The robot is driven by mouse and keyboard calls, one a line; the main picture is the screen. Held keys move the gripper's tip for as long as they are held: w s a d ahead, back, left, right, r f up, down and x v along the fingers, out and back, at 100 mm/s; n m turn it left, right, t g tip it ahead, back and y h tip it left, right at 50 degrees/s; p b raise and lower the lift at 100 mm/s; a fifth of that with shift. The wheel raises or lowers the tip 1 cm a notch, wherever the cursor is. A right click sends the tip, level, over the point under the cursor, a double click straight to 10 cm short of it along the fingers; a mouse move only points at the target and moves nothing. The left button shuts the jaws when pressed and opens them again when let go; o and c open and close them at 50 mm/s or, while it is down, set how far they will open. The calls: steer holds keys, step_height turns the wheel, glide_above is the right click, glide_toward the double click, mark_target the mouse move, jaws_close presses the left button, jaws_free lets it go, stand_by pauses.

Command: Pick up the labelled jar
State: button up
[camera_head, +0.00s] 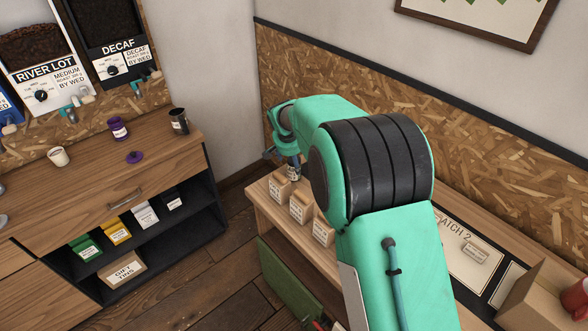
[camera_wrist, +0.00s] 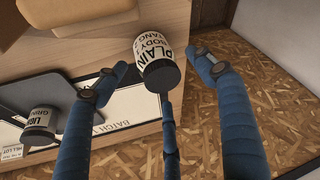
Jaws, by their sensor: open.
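A labelled jar (camera_wrist: 152,60), white with black print reading "PLAIN BODY" and a dark end, lies between the spread blue fingers of my gripper (camera_wrist: 160,75) in the wrist view. The gripper is open. Side gaps show between the jar and the left and right fingers; I cannot tell whether the lower middle finger touches it. In the head view my gripper (camera_head: 284,148) is over the far end of the bench, mostly hidden by my arm. A small part of the jar (camera_head: 293,173) shows just below it.
A second labelled jar (camera_wrist: 40,122) is at the left of the wrist view, near a printed mat. Labelled boxes (camera_head: 300,208) line the bench edge. A purple jar (camera_head: 118,128) and cups stand on the left counter (camera_head: 90,190). An OSB-panelled wall (camera_head: 480,120) runs behind the bench.

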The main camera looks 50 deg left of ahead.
steer(key=shift+f, duration=0.1)
steer(key=shift+b+x, duration=0.6)
steer(key=shift+x, duration=1.25)
steer(key=shift+w+a+f, duration=0.1)
steer(key=shift+f, duration=0.6)
steer(key=c, duration=1.3)
steer(key=shift+r, duration=0.2)
steer(key=shift+c, duration=0.6)
steer(key=shift+r+p, duration=0.95)
steer(key=shift+r, duration=3.85)
